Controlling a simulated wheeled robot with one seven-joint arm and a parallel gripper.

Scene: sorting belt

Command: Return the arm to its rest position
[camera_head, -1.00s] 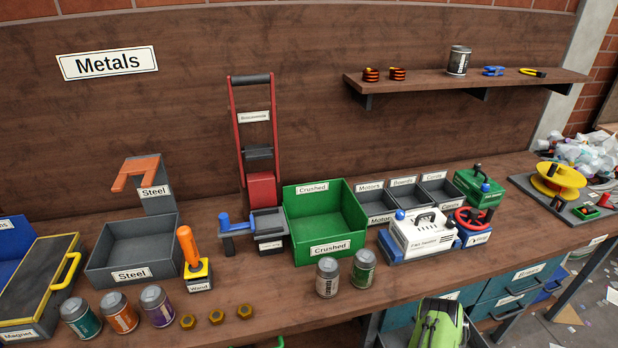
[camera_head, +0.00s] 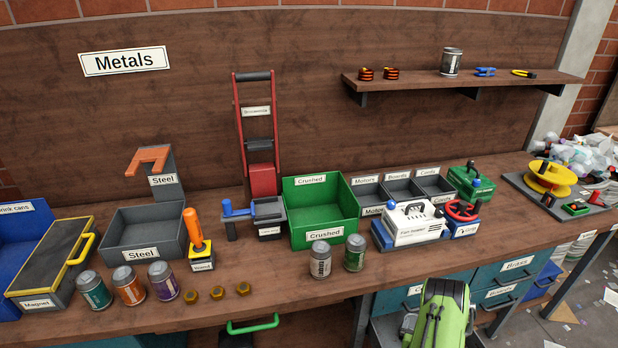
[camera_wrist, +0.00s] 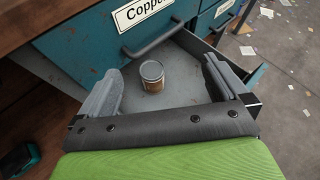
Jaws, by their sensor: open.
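My gripper (camera_wrist: 158,95) is open in the wrist view, its two grey fingers wide apart with nothing between them that they touch. Below and beyond the fingers a small can (camera_wrist: 152,76) stands upright in an open drawer (camera_wrist: 185,62). In the head view my green arm (camera_head: 440,318) shows at the bottom, right of centre, in front of the bench. Its fingers are hard to make out there.
The bench (camera_head: 290,275) holds several cans, a grey Steel bin (camera_head: 145,258), a green Crushed bin (camera_head: 325,240) and small machines. Teal drawers (camera_head: 505,290) sit under its front edge. A shelf (camera_head: 460,88) hangs above. Floor at right has scattered scraps.

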